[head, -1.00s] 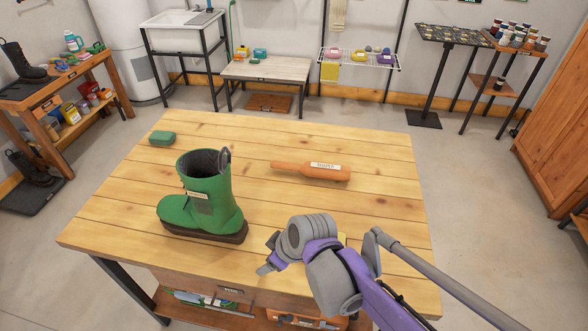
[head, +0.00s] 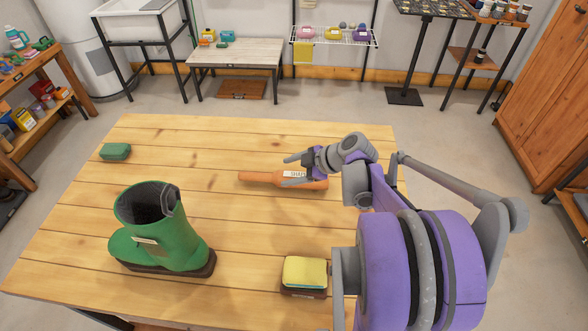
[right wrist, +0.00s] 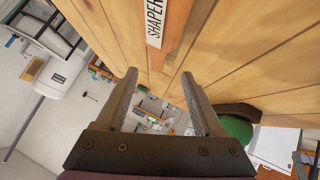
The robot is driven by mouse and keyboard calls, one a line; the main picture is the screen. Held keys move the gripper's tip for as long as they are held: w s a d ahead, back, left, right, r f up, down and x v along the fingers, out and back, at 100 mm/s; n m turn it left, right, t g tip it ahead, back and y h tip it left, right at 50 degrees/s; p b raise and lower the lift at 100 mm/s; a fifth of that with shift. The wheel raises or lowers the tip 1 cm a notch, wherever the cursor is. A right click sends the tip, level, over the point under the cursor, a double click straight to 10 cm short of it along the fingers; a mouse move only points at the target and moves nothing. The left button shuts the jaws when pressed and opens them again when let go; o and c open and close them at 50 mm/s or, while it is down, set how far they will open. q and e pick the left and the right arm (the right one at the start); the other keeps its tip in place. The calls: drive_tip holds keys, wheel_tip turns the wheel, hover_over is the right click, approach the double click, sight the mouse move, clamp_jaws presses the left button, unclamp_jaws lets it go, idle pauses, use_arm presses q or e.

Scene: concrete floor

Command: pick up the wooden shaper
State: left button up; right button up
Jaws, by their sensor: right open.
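The right wrist view shows both fingers (right wrist: 160,78) apart. I cannot tell its exact height above the shaper.
A green boot (head: 180,232) stands at the table's front left. A yellow-topped block (head: 305,271) lies near the front, beside my right arm. A small green block (head: 115,152) lies at the back left. The table's middle (head: 215,140) behind the shaper is clear.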

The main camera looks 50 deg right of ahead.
sight(264, 176)
drive_tip(key=x, duration=0.4)
drive_tip(key=shift+w+a+f, duration=0.2)
drive_tip(key=shift+w+a, duration=0.05)
drive_tip(key=x, duration=0.6)
drive_tip(key=shift+w+r, duration=0.25)
drive_tip(key=shift+r, duration=0.05)
clamp_jaws()
